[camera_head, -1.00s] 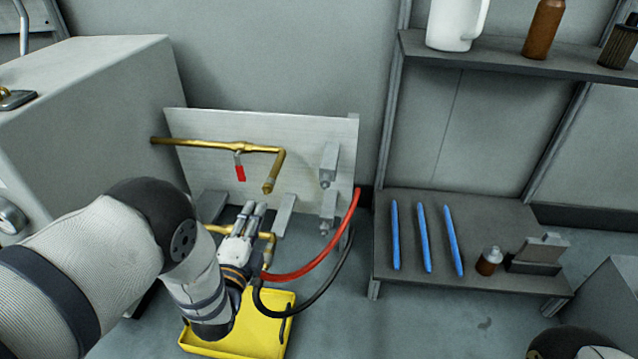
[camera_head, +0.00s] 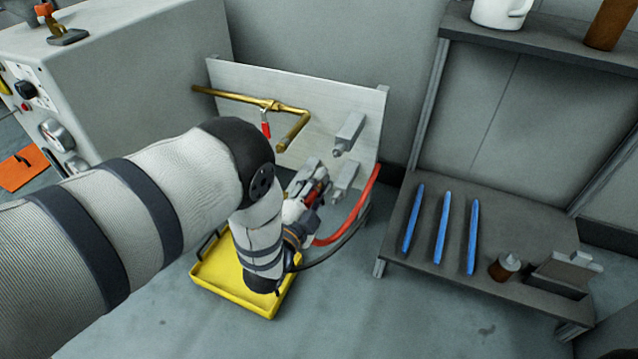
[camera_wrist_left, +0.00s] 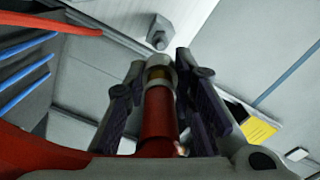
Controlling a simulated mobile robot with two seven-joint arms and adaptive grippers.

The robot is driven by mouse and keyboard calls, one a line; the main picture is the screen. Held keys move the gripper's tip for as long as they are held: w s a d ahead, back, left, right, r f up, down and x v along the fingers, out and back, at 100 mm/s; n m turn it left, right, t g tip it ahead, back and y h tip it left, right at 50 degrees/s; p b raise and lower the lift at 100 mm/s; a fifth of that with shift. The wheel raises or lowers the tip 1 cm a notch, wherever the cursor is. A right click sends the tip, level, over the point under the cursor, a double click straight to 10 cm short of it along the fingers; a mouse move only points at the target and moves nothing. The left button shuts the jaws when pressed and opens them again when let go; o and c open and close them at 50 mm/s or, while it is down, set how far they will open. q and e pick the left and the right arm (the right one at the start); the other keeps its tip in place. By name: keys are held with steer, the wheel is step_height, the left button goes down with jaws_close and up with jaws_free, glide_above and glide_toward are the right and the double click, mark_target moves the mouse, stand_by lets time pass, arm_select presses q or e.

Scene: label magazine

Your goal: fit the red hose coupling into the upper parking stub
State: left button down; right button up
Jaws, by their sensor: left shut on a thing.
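My left gripper (camera_head: 314,180) is shut on the red hose coupling (camera_head: 319,190), in front of the pale panel. In the left wrist view the coupling (camera_wrist_left: 158,115) is a red cylinder with a metal-and-brass end, held between the dark fingers (camera_wrist_left: 158,90) and pointing away from the wrist. The upper parking stub (camera_head: 348,133) is a grey block with a short nozzle on the panel, above and right of the gripper, apart from the coupling. The lower stub (camera_head: 343,175) is just right of the gripper. A grey stub (camera_wrist_left: 160,32) shows beyond the coupling in the wrist view; which one I cannot tell.
A brass pipe (camera_head: 235,98) with a red-handled valve (camera_head: 266,124) runs along the panel (camera_head: 300,90) at left. The red hose (camera_head: 352,212) loops right of the gripper beside a dark hose. A yellow tray (camera_head: 225,280) lies below. A shelf with blue rods (camera_head: 442,225) stands right.

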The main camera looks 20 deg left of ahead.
mark_target(335, 156)
arm_select(q)
steer(key=shift+r, duration=0.1)
steer(key=w+b, duration=0.2)
steer(key=w, duration=0.3)
steer(key=shift+w+b, duration=0.3)
steer(key=shift+w, duration=0.05)
steer(key=shift+p, duration=0.3)
stand_by(1.2)
steer(key=shift+w+d+b, duration=0.1)
steer(key=shift+w+b, duration=0.7)
steer(key=shift+w, duration=0.5)
steer(key=c, duration=1.3)
jaws_free()
